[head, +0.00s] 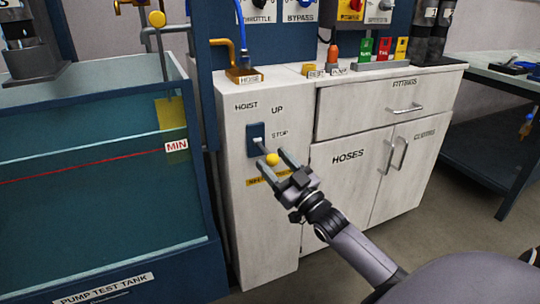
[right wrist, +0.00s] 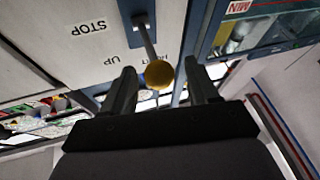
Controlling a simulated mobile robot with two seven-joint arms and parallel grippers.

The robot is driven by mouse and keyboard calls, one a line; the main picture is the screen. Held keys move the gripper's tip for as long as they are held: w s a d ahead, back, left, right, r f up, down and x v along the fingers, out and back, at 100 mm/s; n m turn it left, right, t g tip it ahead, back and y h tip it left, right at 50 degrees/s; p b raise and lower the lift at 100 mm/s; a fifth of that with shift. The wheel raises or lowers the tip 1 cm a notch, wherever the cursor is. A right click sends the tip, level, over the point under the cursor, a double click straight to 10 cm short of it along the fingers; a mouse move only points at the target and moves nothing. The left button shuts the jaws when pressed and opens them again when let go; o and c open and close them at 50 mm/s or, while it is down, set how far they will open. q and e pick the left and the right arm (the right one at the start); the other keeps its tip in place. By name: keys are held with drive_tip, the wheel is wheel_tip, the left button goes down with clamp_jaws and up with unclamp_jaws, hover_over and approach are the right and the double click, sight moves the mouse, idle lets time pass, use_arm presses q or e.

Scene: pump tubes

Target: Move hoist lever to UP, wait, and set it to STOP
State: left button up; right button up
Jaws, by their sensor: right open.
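The hoist lever is on the blue plate (head: 253,132) on the front of the narrow white cabinet. Its grey rod sticks out and ends in a yellow knob (head: 272,159), which also shows in the right wrist view (right wrist: 158,74). UP and STOP are printed right of the plate in the head view, UP above STOP. I cannot tell exactly which setting the lever stands at. My right gripper (head: 271,156) is open, with a finger on either side of the knob. In the right wrist view gaps show between knob and fingers. My left gripper is not in view.
A blue pump test tank (head: 95,270) stands close on the left. A white cabinet (head: 390,160) with a HOSES door, drawer and handles stands right of the lever. A yellow label strip below the lever is partly hidden by my gripper. A dark bench (head: 490,105) stands far right.

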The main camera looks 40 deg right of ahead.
drive_tip(key=shift+p+v, duration=0.35)
drive_tip(key=shift+v, duration=1.9)
